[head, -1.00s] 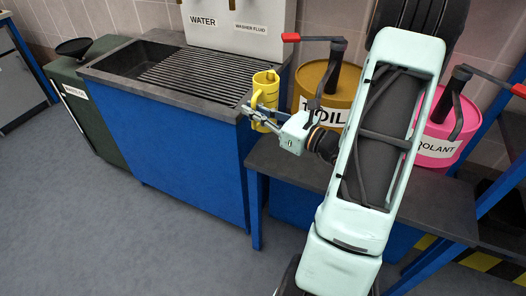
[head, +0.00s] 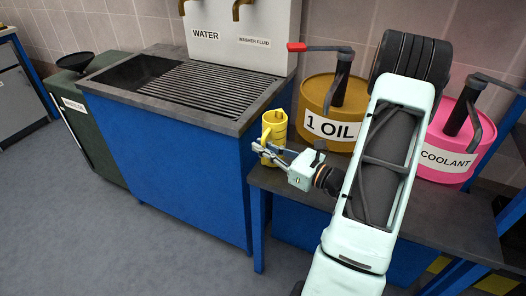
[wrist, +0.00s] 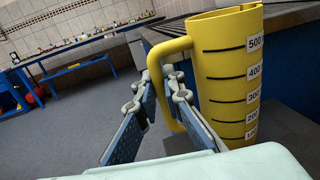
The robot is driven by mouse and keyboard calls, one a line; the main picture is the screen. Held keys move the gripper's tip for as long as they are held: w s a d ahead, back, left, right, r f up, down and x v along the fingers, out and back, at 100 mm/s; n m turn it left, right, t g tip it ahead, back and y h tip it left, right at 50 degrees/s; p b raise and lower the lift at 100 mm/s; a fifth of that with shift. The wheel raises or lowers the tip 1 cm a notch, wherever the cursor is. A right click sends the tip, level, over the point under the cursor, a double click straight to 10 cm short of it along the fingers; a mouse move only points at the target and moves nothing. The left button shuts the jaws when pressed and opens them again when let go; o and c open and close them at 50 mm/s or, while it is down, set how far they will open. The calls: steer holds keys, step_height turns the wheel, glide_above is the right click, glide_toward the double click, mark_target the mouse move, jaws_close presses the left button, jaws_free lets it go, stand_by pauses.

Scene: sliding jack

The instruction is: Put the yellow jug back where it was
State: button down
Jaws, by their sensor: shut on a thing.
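The yellow jug (head: 274,127) is upright at the left end of the dark bench (head: 262,177), beside the sink unit and left of the oil drum. I cannot tell whether its base touches the bench top. My gripper (head: 265,150) is shut on the jug's handle, on its near side. In the wrist view the jug (wrist: 228,75) stands at the right with its volume marks facing me. Its handle passes between the blue fingers of my gripper (wrist: 165,97). The jug's base is partly hidden in both views.
The sink unit (head: 180,165) with its slatted grating (head: 205,88) stands close on the left. The yellow oil drum (head: 325,92) with a red-handled pump is close on the right, and the pink coolant drum (head: 448,140) is farther right. The floor (head: 120,240) in front is clear.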

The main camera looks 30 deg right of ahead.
steer(key=shift+f, duration=0.35)
steer(key=shift+f, duration=0.15)
steer(key=c, duration=2)
jaws_free()
steer(key=shift+c, duration=0.2)
